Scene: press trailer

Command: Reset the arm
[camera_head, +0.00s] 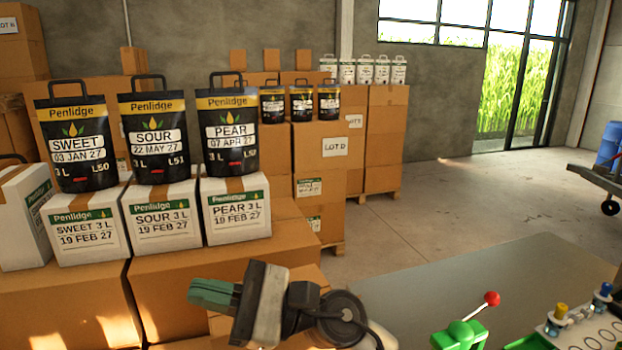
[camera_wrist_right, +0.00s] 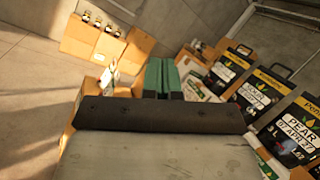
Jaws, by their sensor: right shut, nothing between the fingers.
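My right gripper (camera_head: 212,295) shows low in the middle of the head view, its green fingers pointing left. It is in front of the cartons and below the white Pear box (camera_head: 236,208), apart from it as far as I can tell. In the right wrist view the green fingers (camera_wrist_right: 162,78) lie together, shut and empty. My left gripper is in neither view.
Black Sweet (camera_head: 75,135), Sour (camera_head: 155,137) and Pear (camera_head: 227,131) pouches stand on white boxes at left. Large cartons (camera_head: 190,275) lie below. A grey table (camera_head: 430,275) with a red-knobbed green lever (camera_head: 462,330) is at lower right. The floor (camera_head: 450,215) beyond is clear.

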